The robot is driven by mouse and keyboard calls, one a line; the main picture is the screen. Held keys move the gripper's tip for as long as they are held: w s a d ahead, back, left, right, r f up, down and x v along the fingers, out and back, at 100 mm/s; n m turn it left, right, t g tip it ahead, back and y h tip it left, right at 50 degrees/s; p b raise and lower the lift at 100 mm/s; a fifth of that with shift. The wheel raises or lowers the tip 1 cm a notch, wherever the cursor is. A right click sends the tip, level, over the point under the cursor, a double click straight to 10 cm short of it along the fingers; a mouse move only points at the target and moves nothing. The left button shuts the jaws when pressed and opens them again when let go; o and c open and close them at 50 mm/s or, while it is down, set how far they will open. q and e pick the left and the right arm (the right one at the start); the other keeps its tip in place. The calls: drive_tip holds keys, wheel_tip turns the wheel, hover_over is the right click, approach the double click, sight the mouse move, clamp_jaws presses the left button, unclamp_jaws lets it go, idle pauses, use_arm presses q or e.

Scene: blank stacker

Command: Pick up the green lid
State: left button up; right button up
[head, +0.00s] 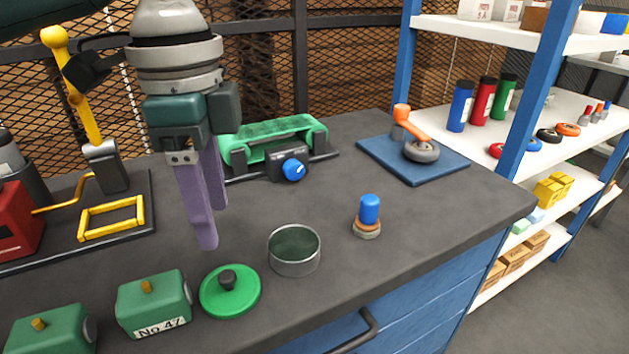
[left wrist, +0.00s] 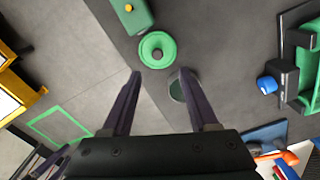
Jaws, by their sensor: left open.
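The green lid (head: 230,291) is a flat round disc with a dark knob on top. It lies on the dark workbench (head: 340,290) near the front edge. In the left wrist view the lid (left wrist: 157,50) is beyond the fingertips, and its knob shows in the middle. My left gripper (head: 213,226) has purple fingers pointing down, above the bench and behind the lid in the head view. In the left wrist view the fingers (left wrist: 160,75) are spread with nothing between them.
An open round tin (head: 294,262) stands right of the lid. A green box labelled No 47 (head: 155,304) is just left of it, with another green box (head: 50,331) farther left. A blue-topped stamp (head: 368,216) and a green machine (head: 272,147) stand farther back.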

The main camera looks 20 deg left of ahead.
sight(226, 275)
use_arm(q)
wheel_tip(226, 275, down, 4)
drive_tip(key=shift+r, duration=0.1)
drive_tip(key=f, duration=0.3)
drive_tip(key=f+b, duration=0.1)
drive_tip(key=f, duration=0.1)
drive_tip(key=shift+s+f, duration=0.15)
drive_tip(key=shift+s, duration=0.1)
clamp_jaws()
